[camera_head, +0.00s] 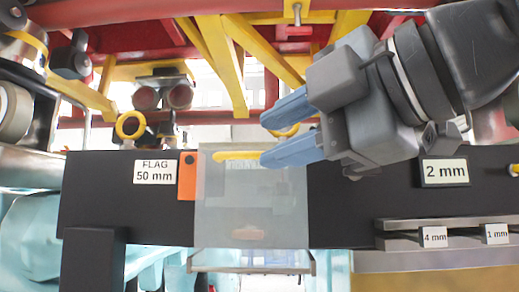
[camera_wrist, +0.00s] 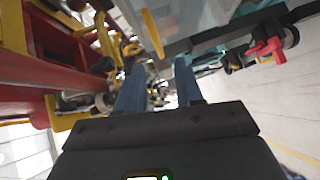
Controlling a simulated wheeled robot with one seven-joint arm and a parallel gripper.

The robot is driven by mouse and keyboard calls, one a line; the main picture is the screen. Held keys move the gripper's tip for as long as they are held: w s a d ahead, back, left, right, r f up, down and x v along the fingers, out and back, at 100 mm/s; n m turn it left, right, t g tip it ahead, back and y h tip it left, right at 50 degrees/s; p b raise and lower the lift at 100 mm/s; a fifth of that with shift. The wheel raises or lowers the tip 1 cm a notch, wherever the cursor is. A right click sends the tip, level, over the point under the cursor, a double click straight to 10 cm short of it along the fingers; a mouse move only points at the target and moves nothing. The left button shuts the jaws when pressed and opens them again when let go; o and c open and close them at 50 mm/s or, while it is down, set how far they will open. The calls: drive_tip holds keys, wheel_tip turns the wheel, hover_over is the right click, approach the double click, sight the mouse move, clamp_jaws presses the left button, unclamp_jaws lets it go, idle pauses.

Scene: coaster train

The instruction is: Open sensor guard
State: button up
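The sensor guard is a translucent grey panel (camera_head: 252,205) on the front of the black board in the head view. A yellow bar, seemingly its handle (camera_head: 234,155), lies across its top edge. The bar also shows in the wrist view (camera_wrist: 153,34), just beyond my fingertips, its near end roughly in line with the gap between them. My gripper (camera_head: 264,140) comes in from the upper right with its two blue fingers apart and nothing held. In the head view the lower fingertip overlaps the bar's right end; I cannot tell whether they touch. What is behind the panel is blurred.
The black board (camera_head: 345,215) carries a "FLAG 50 mm" label (camera_head: 155,172), an orange tab (camera_head: 187,176) and a "2 mm" label (camera_head: 444,171). A metal rack (camera_head: 455,240) with "4 mm" and "1 mm" labels is at lower right. Yellow and red beams (camera_head: 226,65) crowd above.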

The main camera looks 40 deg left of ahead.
sight(242, 154)
drive_tip(key=shift+p+x, duration=0.4)
drive_tip(key=shift+x, duration=2.65)
clamp_jaws()
